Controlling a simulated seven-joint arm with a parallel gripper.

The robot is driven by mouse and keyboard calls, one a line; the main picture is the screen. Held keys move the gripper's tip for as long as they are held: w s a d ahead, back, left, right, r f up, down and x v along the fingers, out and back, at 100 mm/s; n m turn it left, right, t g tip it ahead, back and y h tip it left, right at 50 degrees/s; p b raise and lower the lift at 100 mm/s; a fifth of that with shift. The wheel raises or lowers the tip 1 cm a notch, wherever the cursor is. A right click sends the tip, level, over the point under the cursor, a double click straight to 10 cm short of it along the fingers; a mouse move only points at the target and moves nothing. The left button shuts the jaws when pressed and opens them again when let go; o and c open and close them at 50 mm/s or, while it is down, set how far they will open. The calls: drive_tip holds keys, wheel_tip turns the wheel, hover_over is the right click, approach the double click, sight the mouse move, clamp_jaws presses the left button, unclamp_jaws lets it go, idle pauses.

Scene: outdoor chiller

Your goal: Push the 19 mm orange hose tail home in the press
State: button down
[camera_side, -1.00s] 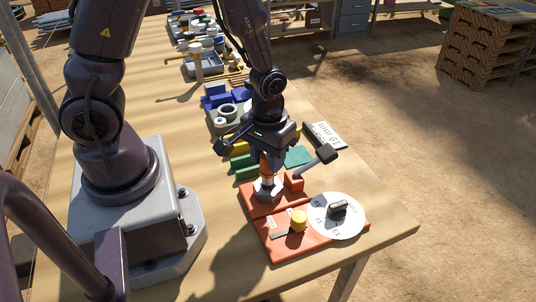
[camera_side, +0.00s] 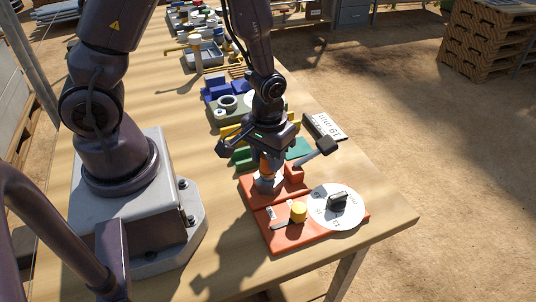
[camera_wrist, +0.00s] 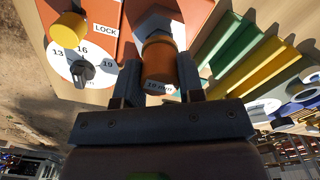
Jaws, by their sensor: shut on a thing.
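The orange press (camera_side: 298,236) lies on the near end of the wooden bench. Its white dial (camera_side: 347,217) has a black knob and the marks 13, 16 and 19. The orange 19 mm hose tail (camera_side: 266,166) stands upright at the press's grey socket (camera_side: 265,185). In the wrist view the orange tail (camera_wrist: 158,62) shows its "19 mm" label. My gripper (camera_wrist: 160,88) is shut on the tail, one finger on each side. In the side view my gripper (camera_side: 267,157) is just above the socket. How deep the tail sits is hidden.
A yellow knob (camera_side: 298,211) rises from the press beside a LOCK label (camera_wrist: 104,30). A black-ended lever (camera_side: 318,149) stands right of my gripper. Green blocks (camera_side: 244,158) and a blue holder (camera_side: 222,93) lie behind. A "19 mm" sign (camera_side: 325,128) lies at the bench edge.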

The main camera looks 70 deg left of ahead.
drive_tip(key=shift+f, duration=0.25)
drive_tip(key=shift+f, duration=0.5)
drive_tip(key=shift+c, duration=0.8)
unclamp_jaws()
drive_tip(key=shift+r, duration=3.55)
drive_tip(key=shift+r, duration=0.1)
